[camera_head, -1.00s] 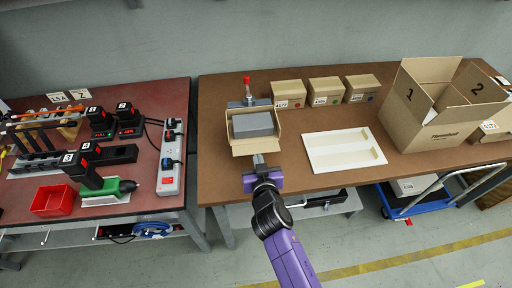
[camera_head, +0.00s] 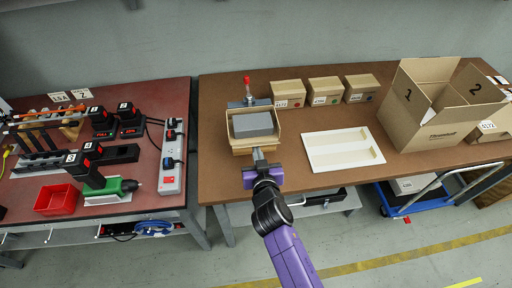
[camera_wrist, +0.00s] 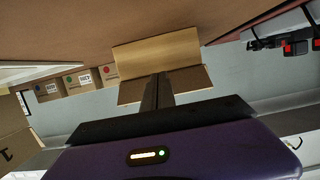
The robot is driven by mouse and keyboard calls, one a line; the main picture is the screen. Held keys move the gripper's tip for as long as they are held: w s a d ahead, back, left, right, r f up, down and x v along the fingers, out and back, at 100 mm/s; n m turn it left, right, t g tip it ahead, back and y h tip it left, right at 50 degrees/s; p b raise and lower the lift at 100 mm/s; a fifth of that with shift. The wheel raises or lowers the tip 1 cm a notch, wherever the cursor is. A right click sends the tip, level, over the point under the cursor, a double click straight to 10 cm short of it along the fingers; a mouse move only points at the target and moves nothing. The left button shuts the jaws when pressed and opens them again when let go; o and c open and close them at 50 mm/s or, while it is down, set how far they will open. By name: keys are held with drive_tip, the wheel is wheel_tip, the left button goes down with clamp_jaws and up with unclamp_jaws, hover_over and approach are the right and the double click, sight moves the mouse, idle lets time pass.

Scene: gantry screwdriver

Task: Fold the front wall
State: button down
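A small open cardboard box (camera_head: 278,118) sits near the front edge of the brown table, with a grey block (camera_head: 253,124) inside. Its front wall (camera_head: 240,148) is on the side facing me and looks tilted; I cannot tell its exact angle. My gripper (camera_head: 258,153) is at the middle of this wall, close to or touching it. In the wrist view, the shut fingers (camera_wrist: 157,92) reach to the cardboard panels (camera_wrist: 192,80). Nothing shows between the fingers. The contact at the fingertips is hard to make out.
A large open carton (camera_head: 435,115) is farther right. The tool bench (camera_head: 145,205) is at the left.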

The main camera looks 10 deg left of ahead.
drive_tip(key=shift+w+r+p, duration=0.25)
drive_tip(key=shift+r+p, duration=0.1)
drive_tip(key=shift+r, duration=0.3)
drive_tip(key=shift+w+a+r, duration=0.1)
idle(0.3)
drive_tip(key=shift+w+r, duration=0.25)
drive_tip(key=shift+s+d+p, duration=0.15)
drive_tip(key=shift+s+d, duration=0.05)
drive_tip(key=shift+s, duration=0.6)
drive_tip(key=shift+s+d+p, duration=0.1)
drive_tip(key=shift+s+d, duration=0.15)
drive_tip(key=shift+s, duration=0.6)
drive_tip(key=shift+s+d+p, duration=0.15)
drive_tip(key=shift+s+d, duration=0.05)
drive_tip(key=shift+s, duration=0.6)
